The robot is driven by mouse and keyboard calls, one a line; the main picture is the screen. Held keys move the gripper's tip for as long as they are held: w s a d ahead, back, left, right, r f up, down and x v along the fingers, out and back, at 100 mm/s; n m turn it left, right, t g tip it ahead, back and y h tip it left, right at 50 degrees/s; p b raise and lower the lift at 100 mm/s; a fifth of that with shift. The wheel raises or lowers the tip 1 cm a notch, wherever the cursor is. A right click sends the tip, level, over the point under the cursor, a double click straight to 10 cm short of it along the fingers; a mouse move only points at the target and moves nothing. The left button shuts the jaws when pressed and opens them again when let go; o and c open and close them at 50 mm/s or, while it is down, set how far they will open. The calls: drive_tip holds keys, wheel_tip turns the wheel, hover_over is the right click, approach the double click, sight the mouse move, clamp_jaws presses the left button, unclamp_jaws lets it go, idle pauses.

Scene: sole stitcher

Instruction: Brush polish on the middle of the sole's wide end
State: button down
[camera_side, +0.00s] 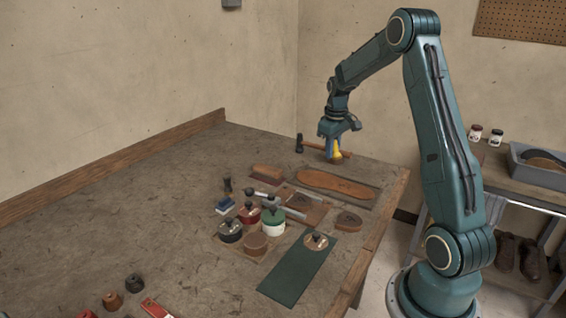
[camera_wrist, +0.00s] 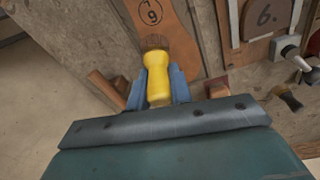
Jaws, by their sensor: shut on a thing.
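My gripper (camera_side: 333,156) is shut on a brush with a yellow handle (camera_side: 337,150). In the wrist view the jaws (camera_wrist: 160,98) clasp the yellow handle (camera_wrist: 158,82), and the brown bristles (camera_wrist: 155,43) point away from the gripper. The tan sole (camera_side: 335,184) lies flat in a dark recess near the table's right edge. In the side view the brush is above and beyond the sole. In the wrist view part of the sole (camera_wrist: 178,38) shows beyond the bristles, with a round mark reading 9. I cannot tell whether the bristles touch anything.
A hammer (camera_side: 299,144) lies behind the brush, close to it. Several polish tins (camera_side: 274,222), a blue-based brush (camera_side: 225,205) and brown blocks (camera_side: 267,173) crowd the area in front of the sole. A green mat (camera_side: 296,275) lies nearer.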

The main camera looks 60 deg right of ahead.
drive_tip(key=shift+r, duration=0.1)
drive_tip(key=shift+r, duration=0.3)
drive_tip(key=shift+f, duration=0.15)
